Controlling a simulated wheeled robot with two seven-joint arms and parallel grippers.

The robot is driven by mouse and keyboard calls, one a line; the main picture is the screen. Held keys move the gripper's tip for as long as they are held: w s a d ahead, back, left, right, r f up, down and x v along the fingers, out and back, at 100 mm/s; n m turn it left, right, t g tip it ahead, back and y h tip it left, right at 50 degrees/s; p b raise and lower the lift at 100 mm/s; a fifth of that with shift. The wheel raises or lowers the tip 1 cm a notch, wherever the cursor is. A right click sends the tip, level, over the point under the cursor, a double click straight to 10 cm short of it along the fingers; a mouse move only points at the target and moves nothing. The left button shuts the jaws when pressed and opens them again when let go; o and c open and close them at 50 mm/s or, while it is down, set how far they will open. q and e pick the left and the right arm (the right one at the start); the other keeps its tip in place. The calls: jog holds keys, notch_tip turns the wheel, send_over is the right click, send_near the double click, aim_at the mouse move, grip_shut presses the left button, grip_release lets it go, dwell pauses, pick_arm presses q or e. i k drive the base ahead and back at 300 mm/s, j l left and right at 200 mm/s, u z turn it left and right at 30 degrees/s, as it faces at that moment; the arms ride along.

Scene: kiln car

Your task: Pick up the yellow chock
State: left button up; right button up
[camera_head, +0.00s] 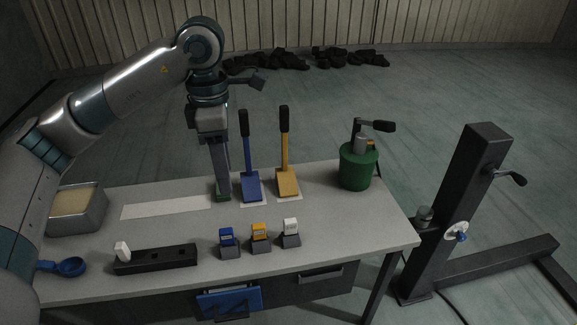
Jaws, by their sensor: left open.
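The yellow chock (287,184) is a wedge with a tall yellow shaft and a black grip. It stands upright on a pale patch towards the back of the table. A blue chock (250,187) of the same shape stands just left of it. My left gripper (222,188) points straight down, left of the blue chock, with the blue one between it and the yellow. It is open. A green piece (222,197) shows at its fingertips, mostly hidden; I cannot tell whether they touch. My right gripper is out of view.
Blue (227,235), yellow (260,231) and white (291,226) small blocks sit on grey stands in front. A green canister (358,167) with a crank stands at the right. A black bar (155,259), blue scoop (71,266) and grey tray (96,220) are at the left.

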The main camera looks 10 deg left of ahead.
aim_at(285, 175)
jog(key=i, duration=1.55)
